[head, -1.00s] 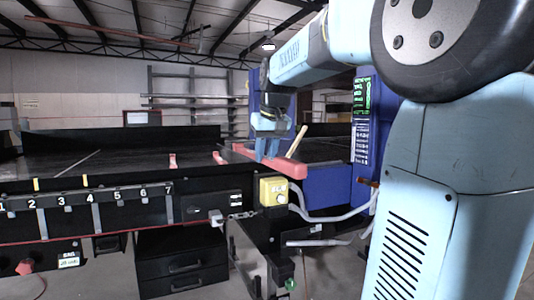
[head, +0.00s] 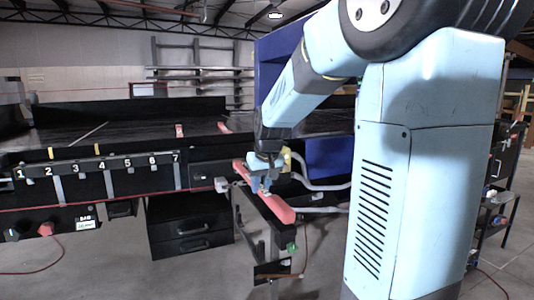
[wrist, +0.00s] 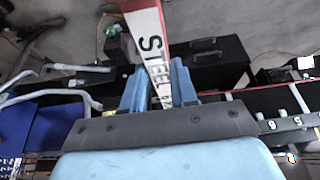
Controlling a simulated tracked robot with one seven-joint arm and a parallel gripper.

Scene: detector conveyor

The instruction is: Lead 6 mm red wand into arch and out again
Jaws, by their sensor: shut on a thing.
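A red wand (head: 283,211) is held in my gripper (head: 264,184) in the head view. It lies slanting in front of the conveyor's near edge, one end toward the back left, the other toward the front right. In the wrist view the wand (wrist: 145,25) shows a white face with red edges and the letters "STEEL"; the rest of its marking is hidden between the fingers. My gripper (wrist: 160,88) is shut on it. The blue arch (head: 281,62) stands behind my arm, which hides much of it. The wand is outside the arch, on the near side.
The dark conveyor belt (head: 75,137) runs across behind. A rail with numbered places (head: 104,164) hangs along its near side. Two small red pieces (head: 179,131) (head: 224,127) stand at the belt. Black drawers (head: 188,226) and grey hoses (head: 322,185) are close below and beside the wand.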

